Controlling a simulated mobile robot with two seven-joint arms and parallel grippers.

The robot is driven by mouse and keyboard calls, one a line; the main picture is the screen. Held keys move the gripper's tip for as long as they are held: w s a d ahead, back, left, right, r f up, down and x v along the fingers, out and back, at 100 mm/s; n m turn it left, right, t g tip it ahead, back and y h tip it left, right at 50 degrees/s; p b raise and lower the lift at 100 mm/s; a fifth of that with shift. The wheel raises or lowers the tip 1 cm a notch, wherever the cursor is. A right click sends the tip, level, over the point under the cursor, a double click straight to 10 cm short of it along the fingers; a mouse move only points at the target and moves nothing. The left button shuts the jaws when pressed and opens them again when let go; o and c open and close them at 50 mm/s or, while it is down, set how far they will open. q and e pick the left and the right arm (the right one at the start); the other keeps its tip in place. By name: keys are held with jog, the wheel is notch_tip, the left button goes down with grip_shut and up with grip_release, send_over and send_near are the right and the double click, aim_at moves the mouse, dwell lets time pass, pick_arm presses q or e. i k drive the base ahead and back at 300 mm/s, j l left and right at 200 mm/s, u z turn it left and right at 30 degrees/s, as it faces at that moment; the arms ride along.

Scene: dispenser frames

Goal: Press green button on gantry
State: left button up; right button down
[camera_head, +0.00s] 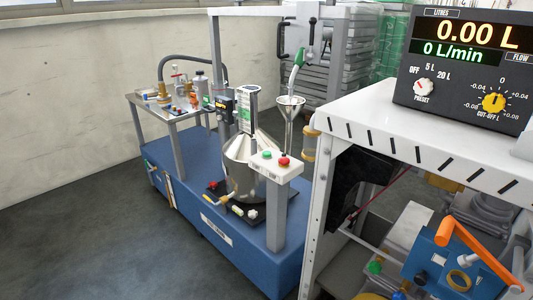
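A green button (267,154) sits on a white control box (275,169) on a grey post at the front right of a blue base. A red mushroom button (283,161) is just to its right on the same box. The gantry (250,11), a light grey frame with a horizontal top beam, stands over the base. A green-handled nozzle (297,62) hangs above a metal funnel (290,105). A shiny metal vessel (238,170) stands behind and left of the control box. Neither of my grippers shows in this view.
A white-topped bench (400,125) fills the right side, with a meter display (465,60) reading 0.00 L. Below it is a blue box with an orange lever (475,258). A smaller table (170,105) with fittings stands at left. The floor (80,230) at front left is clear.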

aim_at(268, 154)
jog(key=i+j, duration=0.25)
jog(key=i+j+z, duration=0.15)
jog(key=i+j, duration=0.35)
jog(key=j, duration=0.2)
jog(key=i+j+z, duration=0.15)
jog(key=i+j, duration=0.35)
jog(key=j, duration=0.2)
jog(key=i+j+z, duration=0.15)
jog(key=j, duration=0.25)
jog(key=i+j, duration=0.25)
jog(key=i+j+z, duration=0.05)
jog(key=j, duration=0.05)
